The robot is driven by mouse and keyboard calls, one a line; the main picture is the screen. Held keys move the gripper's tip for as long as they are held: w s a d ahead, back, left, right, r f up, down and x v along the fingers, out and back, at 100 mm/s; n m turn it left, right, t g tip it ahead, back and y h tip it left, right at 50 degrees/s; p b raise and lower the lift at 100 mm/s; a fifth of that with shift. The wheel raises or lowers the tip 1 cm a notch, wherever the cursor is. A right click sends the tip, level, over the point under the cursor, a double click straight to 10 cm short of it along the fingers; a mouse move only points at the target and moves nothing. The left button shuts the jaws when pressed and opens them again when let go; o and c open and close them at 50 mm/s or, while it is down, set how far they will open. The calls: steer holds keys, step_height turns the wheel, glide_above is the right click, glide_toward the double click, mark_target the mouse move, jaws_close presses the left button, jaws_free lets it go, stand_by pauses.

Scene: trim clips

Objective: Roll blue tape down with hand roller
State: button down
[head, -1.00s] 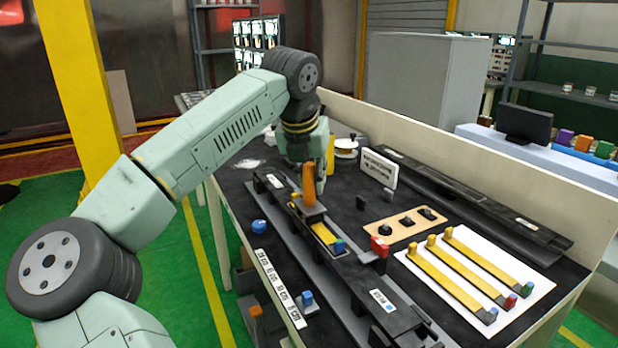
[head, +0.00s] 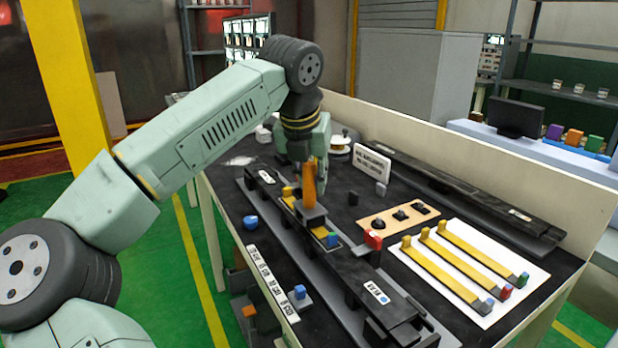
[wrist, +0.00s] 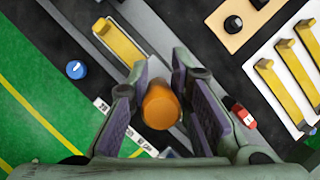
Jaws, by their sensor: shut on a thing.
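The hand roller has an upright orange handle (head: 309,182) on a grey block (head: 312,214). My gripper (head: 311,170) is shut on the handle from above, and the handle's round end shows between the fingers in the wrist view (wrist: 160,106). The block sits over a yellow strip (head: 320,232) in the dark rail, partly covering it. A blue end piece (head: 332,240) shows at the strip's near end. A yellow tab (head: 287,191) stands behind the block. I cannot tell whether the roller touches the strip.
A red block (head: 373,239) stands right of the rail. A white board (head: 470,300) holds several yellow strips with coloured ends. A tan plate (head: 385,223) carries black knobs. A blue knob (head: 250,222) and a white ruler-like strip (head: 272,283) lie left of the rail.

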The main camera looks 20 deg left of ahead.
steer(key=shift+s+d+f+b, duration=0.25)
steer(key=shift+s+d+b, duration=0.5)
steer(key=shift+s+d, duration=0.45)
steer(key=shift+w+a+r, duration=0.1)
steer(key=shift+a, duration=0.05)
stand_by(0.3)
steer(key=shift+w+a+p, duration=2.35)
steer(key=shift+w+a, duration=0.65)
steer(key=shift+w, duration=0.05)
steer(key=shift+s+d+b, duration=2.5)
steer(key=shift+s+d, duration=0.6)
steer(key=shift+s, duration=0.1)
